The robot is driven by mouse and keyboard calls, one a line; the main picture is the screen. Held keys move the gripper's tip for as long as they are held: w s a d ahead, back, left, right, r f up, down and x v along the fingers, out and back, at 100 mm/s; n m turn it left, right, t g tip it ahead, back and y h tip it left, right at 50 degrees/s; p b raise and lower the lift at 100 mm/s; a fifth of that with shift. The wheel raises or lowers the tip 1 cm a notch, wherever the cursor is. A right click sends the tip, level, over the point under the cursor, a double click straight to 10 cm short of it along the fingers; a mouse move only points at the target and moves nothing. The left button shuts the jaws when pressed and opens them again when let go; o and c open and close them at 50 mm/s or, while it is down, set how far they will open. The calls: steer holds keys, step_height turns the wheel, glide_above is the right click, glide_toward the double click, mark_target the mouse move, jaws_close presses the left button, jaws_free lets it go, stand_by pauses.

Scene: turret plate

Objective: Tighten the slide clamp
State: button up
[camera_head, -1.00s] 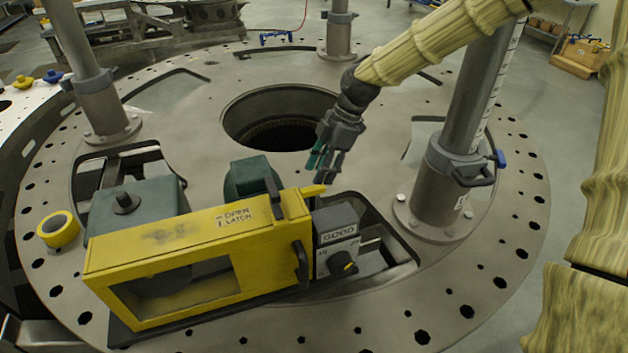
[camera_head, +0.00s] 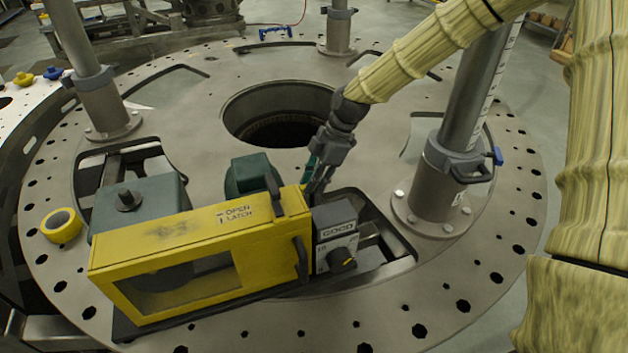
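No part is labelled as the slide clamp, so I cannot tell for certain which one it is. A dark collar with a grey lever (camera_head: 472,168) and a blue end piece (camera_head: 497,156) sits around the foot of the right-hand column. My gripper (camera_head: 314,188) points down beside the right end of the yellow guard box (camera_head: 195,245), just behind the grey dial box (camera_head: 334,216). Its fingertips are partly hidden there, so I cannot tell whether it touches anything or how far it is open. The dial box has a black knob (camera_head: 341,259).
The round steel turret plate (camera_head: 400,300) has a large central hole (camera_head: 275,118) and slotted openings. Columns stand at left (camera_head: 100,90), back (camera_head: 339,30) and right (camera_head: 467,105). A yellow tape roll (camera_head: 62,225) lies left. A green housing (camera_head: 250,175) stands behind the guard.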

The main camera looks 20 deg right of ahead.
jaws_close()
steer(key=shift+m, duration=0.4)
steer(key=m+t, duration=0.1)
steer(key=m, duration=0.2)
steer(key=shift+s+m+t, duration=0.15)
steer(key=shift+m+t, duration=0.15)
steer(key=shift+t, duration=0.1)
steer(key=m+t+h, duration=0.1)
steer(key=m, duration=0.3)
steer(key=shift+a+m+b, duration=0.1)
steer(key=shift+m+b, duration=0.2)
steer(key=m, duration=0.2)
steer(key=m+t+h, duration=0.1)
steer(key=m, duration=0.1)
steer(key=shift+r+m+t+h, duration=0.1)
steer(key=shift+m+t+h, duration=0.2)
steer(key=shift+a+m+h+p, duration=0.15)
steer(key=shift+m+h+p, duration=0.55)
steer(key=shift+m, duration=1.5)
steer(key=o, duration=0.7)
jaws_free()
steer(key=shift+c, duration=0.2)
